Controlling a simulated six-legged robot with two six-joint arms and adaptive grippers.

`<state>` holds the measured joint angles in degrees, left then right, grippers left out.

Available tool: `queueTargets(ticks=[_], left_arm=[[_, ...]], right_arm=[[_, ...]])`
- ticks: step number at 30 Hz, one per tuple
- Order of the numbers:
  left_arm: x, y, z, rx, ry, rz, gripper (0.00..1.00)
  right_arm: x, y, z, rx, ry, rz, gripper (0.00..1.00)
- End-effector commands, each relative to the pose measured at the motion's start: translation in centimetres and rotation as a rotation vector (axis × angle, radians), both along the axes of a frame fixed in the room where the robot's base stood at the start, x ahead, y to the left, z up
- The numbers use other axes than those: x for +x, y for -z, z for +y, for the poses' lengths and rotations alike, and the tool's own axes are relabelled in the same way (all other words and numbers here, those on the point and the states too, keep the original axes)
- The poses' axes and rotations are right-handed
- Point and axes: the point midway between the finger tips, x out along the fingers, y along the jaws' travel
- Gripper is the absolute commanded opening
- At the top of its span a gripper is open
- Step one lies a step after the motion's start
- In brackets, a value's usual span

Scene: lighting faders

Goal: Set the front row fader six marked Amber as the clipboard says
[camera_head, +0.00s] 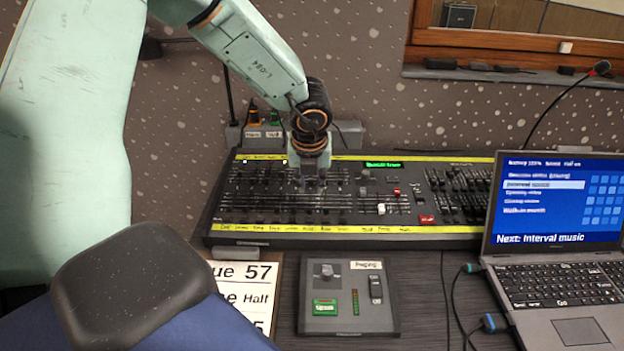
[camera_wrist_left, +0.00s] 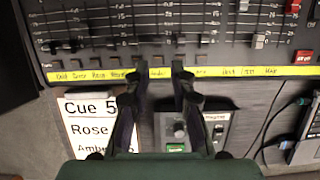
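The lighting desk (camera_head: 222,215) lies on the table with rows of faders and yellow label strips. My left gripper (camera_head: 310,182) points down over the middle of its fader rows. In the left wrist view its two fingers (camera_wrist_left: 160,72) stand apart, over the front fader row near the yellow strip (camera_wrist_left: 235,71). No fader is clearly held between them. The strip's writing is small and partly hidden by the fingers, so I cannot tell which fader is Amber. The clipboard sheet (camera_head: 246,276) shows "Cue 57" and "Half", and in the wrist view (camera_wrist_left: 90,125) "Rose" and "Amb", partly covered.
A laptop (camera_head: 555,215) stands open at the right, with cables beside it. A small paging panel (camera_head: 345,320) lies in front of the desk. A white fader knob (camera_head: 381,209) and red buttons (camera_head: 427,219) are on the desk's right half. A gooseneck microphone (camera_head: 600,68) rises behind the laptop.

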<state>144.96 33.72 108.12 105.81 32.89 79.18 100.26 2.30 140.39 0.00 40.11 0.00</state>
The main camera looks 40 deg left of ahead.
Motion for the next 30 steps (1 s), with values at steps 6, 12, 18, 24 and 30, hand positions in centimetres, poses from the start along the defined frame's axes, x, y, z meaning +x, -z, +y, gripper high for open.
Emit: queueTargets(ticks=[6,12,18,24,30], left_arm=[[-0.2,1.0,0.5,0.000,-0.012,0.002,0.24],[0.2,3.0,1.1,0.000,-0.012,0.001,0.24],[0.8,4.9,1.5,0.000,-0.011,0.002,0.24],[1.4,6.6,1.9,0.000,-0.012,0.003,0.24],[1.9,8.0,2.1,0.001,-0.010,0.002,0.24]], right_arm=[[0.0,0.8,0.0,0.000,0.000,0.000,0.40],[0.0,2.5,0.0,0.000,0.000,0.000,0.40],[0.0,4.1,0.0,0.000,0.000,0.000,0.40],[0.0,4.7,0.0,0.000,0.000,0.000,0.40],[0.0,5.2,0.0,0.000,0.000,0.000,0.40]])
